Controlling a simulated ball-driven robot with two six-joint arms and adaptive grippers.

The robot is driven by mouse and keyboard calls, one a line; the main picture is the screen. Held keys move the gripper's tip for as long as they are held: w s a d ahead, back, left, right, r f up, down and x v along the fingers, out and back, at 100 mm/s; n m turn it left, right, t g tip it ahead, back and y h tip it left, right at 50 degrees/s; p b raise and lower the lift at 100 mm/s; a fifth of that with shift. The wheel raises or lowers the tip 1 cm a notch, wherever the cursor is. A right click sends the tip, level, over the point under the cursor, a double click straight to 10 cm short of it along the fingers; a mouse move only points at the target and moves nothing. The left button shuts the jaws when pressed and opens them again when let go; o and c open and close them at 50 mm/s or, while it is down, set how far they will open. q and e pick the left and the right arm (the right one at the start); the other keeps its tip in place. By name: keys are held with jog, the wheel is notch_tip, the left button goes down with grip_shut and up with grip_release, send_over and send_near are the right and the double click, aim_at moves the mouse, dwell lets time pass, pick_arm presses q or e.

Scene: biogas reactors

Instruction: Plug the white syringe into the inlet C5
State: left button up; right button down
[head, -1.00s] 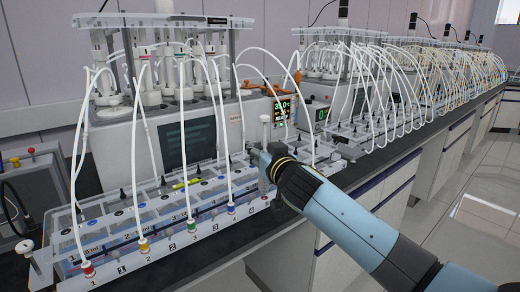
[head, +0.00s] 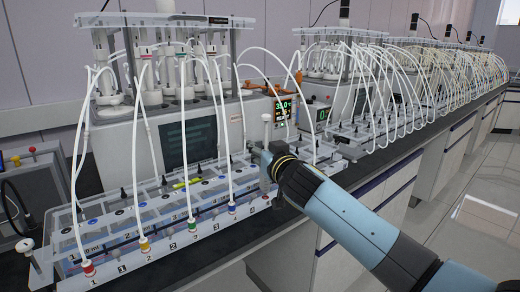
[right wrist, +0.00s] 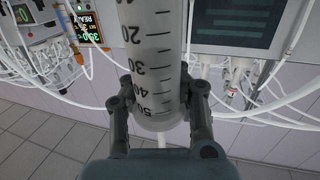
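A clear, graduated syringe (right wrist: 150,60) fills the middle of the right wrist view, with marks from 20 to 50. My right gripper (right wrist: 158,98) has a finger on each side of its barrel near the 50 mark and is shut on it. In the head view my right gripper (head: 262,163) is at the right end of the front tube rack. An upright white rod with a flat top (head: 267,118) shows just above it, probably part of the syringe. The rack (head: 150,240) has numbered inlets with coloured fittings. I cannot read which one is C5. My left gripper is not in view.
White tubes (head: 222,120) arch from the reactor unit (head: 180,140) down to the rack. A second unit with many tubes (head: 400,100) stands further right along the dark bench.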

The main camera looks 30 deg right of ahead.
jog(key=shift+f+b, duration=1)
jog(key=shift+b, duration=0.2)
dwell(1.4)
jog(key=c, duration=2)
grip_release()
jog(key=shift+c, duration=0.2)
jog(key=o, duration=1)
jog(key=s+a, duration=0.2)
jog(key=s, duration=0.9)
jog(key=shift+s+a+r, duration=0.2)
jog(key=shift+s+r, duration=0.1)
jog(key=shift+s, duration=0.1)
